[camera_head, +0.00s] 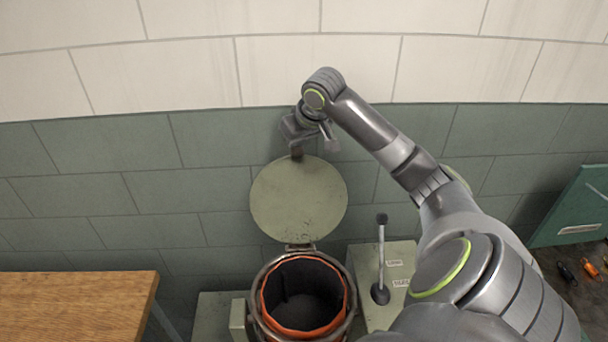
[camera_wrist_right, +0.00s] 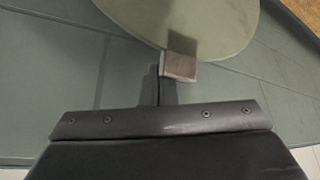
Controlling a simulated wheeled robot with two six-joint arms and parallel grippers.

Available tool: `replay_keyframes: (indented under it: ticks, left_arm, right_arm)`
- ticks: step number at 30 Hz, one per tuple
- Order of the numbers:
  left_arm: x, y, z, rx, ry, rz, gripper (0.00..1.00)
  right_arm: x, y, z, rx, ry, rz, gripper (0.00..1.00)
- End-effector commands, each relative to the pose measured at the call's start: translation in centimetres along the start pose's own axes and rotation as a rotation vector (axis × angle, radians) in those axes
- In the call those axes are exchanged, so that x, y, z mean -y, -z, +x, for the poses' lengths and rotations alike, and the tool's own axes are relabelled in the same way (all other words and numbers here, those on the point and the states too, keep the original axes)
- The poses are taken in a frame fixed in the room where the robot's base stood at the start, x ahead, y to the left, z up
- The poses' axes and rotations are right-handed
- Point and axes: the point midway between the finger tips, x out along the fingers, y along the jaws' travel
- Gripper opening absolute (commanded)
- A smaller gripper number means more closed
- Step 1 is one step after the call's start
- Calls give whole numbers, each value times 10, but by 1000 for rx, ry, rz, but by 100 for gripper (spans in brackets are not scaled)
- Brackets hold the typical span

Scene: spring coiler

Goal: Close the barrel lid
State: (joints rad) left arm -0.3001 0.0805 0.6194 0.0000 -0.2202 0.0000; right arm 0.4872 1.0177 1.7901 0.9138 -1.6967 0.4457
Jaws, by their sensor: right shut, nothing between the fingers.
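The barrel lid (camera_head: 298,200) is a round pale green disc standing upright, hinged at the back of the open barrel (camera_head: 258,322). The barrel has an orange-rimmed dark liner and looks empty inside. My right gripper (camera_head: 297,152) is shut with nothing in it, at the lid's top edge. In the right wrist view the lid (camera_wrist_right: 190,18) fills the top, with a small brownish tab (camera_wrist_right: 179,67) at its edge. The shut fingers (camera_wrist_right: 160,85) are right beside this tab; I cannot tell whether they touch it. My left gripper is not in view.
A grey-green box with a black-knobbed lever (camera_head: 381,250) stands right of the barrel. A wooden table (camera_head: 75,300) is at the left. A green case (camera_head: 580,215) is at the far right. A tiled wall (camera_head: 130,190) rises close behind the lid.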

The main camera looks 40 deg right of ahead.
Motion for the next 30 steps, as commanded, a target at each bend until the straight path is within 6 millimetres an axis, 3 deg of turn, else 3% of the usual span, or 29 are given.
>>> replay_keyframes:
  ticks: [30]
  left_arm:
    - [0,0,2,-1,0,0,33]
  right_arm:
    - [0,-17,30,2,0,0,0]
